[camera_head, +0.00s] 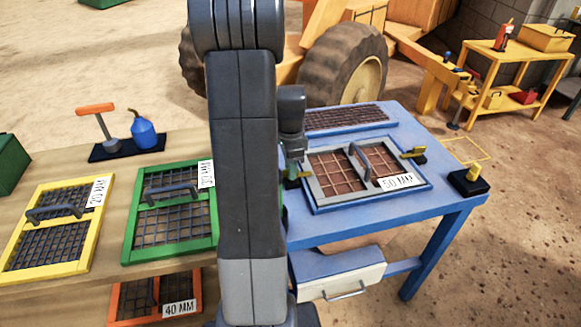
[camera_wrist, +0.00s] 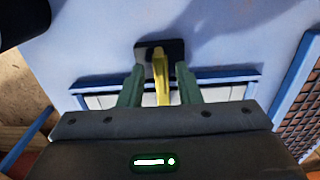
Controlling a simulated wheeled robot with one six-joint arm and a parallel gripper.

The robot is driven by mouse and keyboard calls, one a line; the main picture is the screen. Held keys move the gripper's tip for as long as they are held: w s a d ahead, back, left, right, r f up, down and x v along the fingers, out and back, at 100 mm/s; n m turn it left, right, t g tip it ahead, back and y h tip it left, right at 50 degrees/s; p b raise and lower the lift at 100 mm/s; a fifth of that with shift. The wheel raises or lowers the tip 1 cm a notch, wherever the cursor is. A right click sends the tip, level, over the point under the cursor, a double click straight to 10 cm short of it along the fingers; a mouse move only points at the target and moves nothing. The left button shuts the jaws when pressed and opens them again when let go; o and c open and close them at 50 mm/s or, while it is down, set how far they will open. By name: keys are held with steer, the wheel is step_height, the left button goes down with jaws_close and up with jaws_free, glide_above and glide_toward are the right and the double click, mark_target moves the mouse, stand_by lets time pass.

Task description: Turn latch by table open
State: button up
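In the wrist view, a yellow latch handle (camera_wrist: 161,82) on a black base (camera_wrist: 180,50) stands between the two green fingers of my gripper (camera_wrist: 160,78). The fingers are apart, with a gap visible on each side of the handle. In the head view, this seems to be the latch (camera_head: 297,180) at the left side of the grey 50 mm screen (camera_head: 317,184) on the blue table (camera_head: 332,228). My arm hides part of it. A second yellow latch (camera_head: 413,153) is at the screen's right side.
A black block with a yellow top (camera_head: 469,181) sits on the table's right corner. A dark mesh panel (camera_head: 345,117) lies at the table's back. Yellow (camera_head: 50,228) and green (camera_head: 170,208) screens lie on the wooden bench at left. A drawer (camera_head: 340,279) hangs below the table.

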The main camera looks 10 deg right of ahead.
steer(key=shift+c, duration=0.2)
jaws_close()
steer(key=shift+n, duration=0.3)
steer(key=n, duration=0.3)
steer(key=shift+n+p, duration=0.3)
steer(key=shift+p, duration=0.05)
steer(key=n, duration=0.4)
steer(key=shift+p, duration=0.3)
steer(key=n, duration=0.9)
steer(key=shift+n+p, duration=0.3)
